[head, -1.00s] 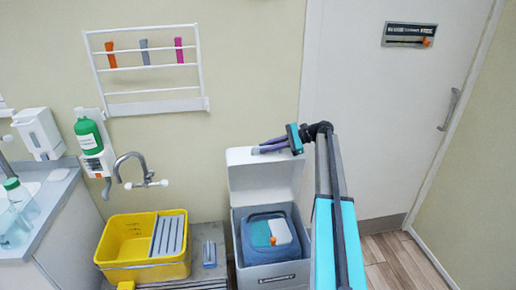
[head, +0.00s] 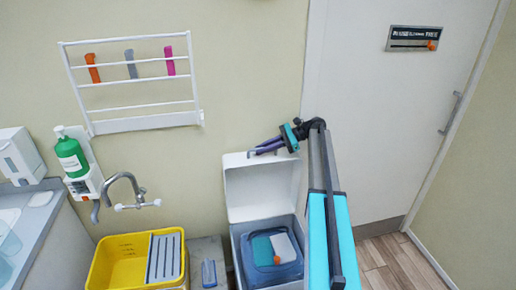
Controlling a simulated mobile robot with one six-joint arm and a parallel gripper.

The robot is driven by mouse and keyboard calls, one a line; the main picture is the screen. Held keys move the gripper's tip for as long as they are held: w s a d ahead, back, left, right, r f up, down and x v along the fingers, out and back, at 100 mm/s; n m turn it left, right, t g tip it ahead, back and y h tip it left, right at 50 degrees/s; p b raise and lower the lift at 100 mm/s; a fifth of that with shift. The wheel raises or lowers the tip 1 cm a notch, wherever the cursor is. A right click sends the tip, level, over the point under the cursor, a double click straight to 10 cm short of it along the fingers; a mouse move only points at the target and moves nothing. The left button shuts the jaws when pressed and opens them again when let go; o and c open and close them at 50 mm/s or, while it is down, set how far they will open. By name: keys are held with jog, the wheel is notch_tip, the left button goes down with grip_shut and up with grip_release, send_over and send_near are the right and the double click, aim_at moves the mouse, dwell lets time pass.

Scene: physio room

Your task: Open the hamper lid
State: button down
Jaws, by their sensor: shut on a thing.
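The white hamper (head: 236,238) stands against the wall in the lower middle of the head view. Its lid (head: 262,190) is raised and stands about upright at the back, so the inside shows. A blue container (head: 290,268) with a white and teal top and an orange part sits inside the hamper. My gripper (head: 262,150) is at the top edge of the lid, shut on the lid's handle there. The exact contact of the fingers is small in the picture.
A yellow basin (head: 118,262) with a grey ribbed part stands left of the hamper, below a tap (head: 125,188). A wall rack (head: 140,123) hangs above. A closed door (head: 385,130) is at right, with free wooden floor (head: 385,265) before it.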

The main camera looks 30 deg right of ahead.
jog(key=shift+d+f, duration=0.2)
jog(key=shift+d, duration=0.05)
jog(key=c, duration=1.8)
grip_release()
jog(key=shift+a, duration=0.15)
notch_tip(320, 180, up, 4)
jog(key=b, duration=0.3)
send_over(285, 154)
jog(key=shift+s+a, duration=0.1)
jog(key=shift+b+v, duration=0.4)
jog(key=shift+v, duration=0.45)
jog(key=shift+s, duration=0.15)
